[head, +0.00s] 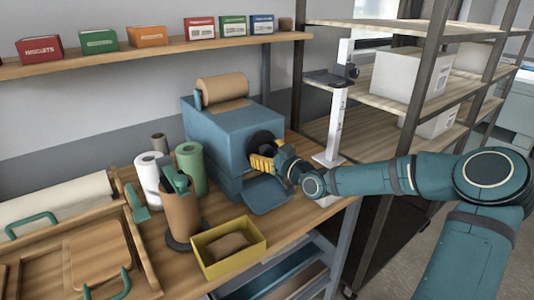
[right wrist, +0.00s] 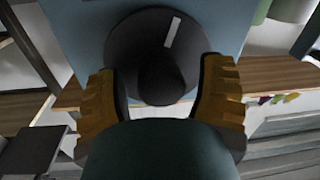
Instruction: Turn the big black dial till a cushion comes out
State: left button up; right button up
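The big black dial (head: 262,142) sits on the front of the blue machine (head: 225,130). In the right wrist view the dial (right wrist: 158,50) fills the upper middle, and its pale mark leans slightly right of straight up. My right gripper (head: 262,163) is at the dial, its yellow-brown fingers apart, one on each side of it. Whether the fingers press on the rim or only stand around it, I cannot tell. A roll of brown paper (head: 222,87) lies on top of the machine. No cushion shows on the blue chute (head: 268,195) below the dial. My left gripper is out of view.
A yellow bin (head: 213,265) with brown content stands in front on the wooden table. A brown cylinder (head: 180,216), white roll (head: 147,180) and green roll (head: 190,165) stand left of the machine. A white post (head: 337,120) and shelving (head: 385,95) are at right.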

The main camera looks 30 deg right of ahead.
jog(key=c, duration=0.9)
